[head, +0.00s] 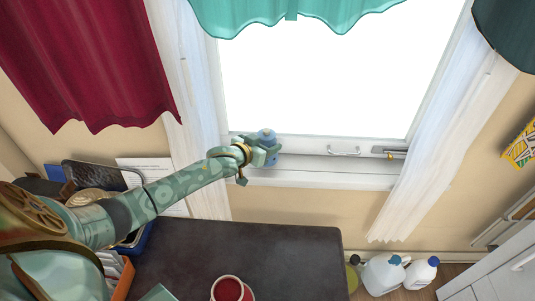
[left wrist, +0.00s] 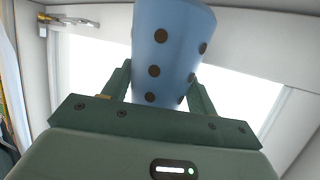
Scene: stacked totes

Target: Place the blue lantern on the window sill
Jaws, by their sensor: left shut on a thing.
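The blue lantern (head: 267,136) is at the window, near the left end of the white window sill (head: 330,178). In the left wrist view the blue lantern (left wrist: 165,50) is a light blue body with dark round spots, between the two fingers. I cannot tell whether the lantern touches the sill. The sill to the right of the gripper is bare. My right gripper is not in view.
White curtains (head: 435,145) hang at both sides of the window. A dark table (head: 240,250) with a red cup (head: 229,290) stands below. White bottles (head: 383,275) stand on the floor at lower right. A tray (head: 110,170) and papers lie at left.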

